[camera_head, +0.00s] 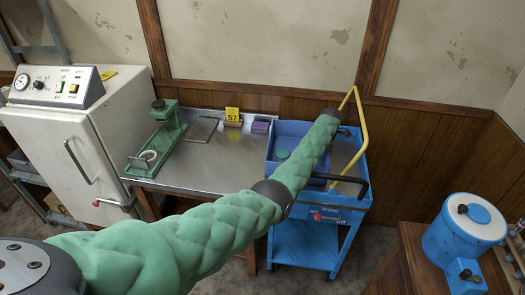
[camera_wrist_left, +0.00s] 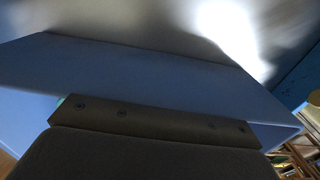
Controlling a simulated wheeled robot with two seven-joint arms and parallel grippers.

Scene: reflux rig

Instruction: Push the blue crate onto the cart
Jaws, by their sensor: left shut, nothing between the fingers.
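The blue crate (camera_head: 279,142) stands at the right end of the metal-topped table, over the left part of the blue cart's top. My left arm crosses in front of it, so I cannot tell whether part of it still rests on the table. A green round item (camera_head: 283,154) shows inside. The blue cart (camera_head: 303,243) stands against the table; its brown-grey top (camera_head: 347,150) is bare on the right. My left gripper (camera_head: 331,114) is at the crate's far right side, fingers hidden. In the left wrist view the shut gripper (camera_wrist_left: 155,122) is close to a blue wall (camera_wrist_left: 150,72), contact unclear.
A yellow rail (camera_head: 359,110) rises at the cart's right side. The table (camera_head: 203,155) holds a green stand (camera_head: 168,115), a yellow 57 sign (camera_head: 232,114) and a purple box (camera_head: 260,126). A white cabinet (camera_head: 75,140) is left; a blue pot (camera_head: 465,225) is right.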

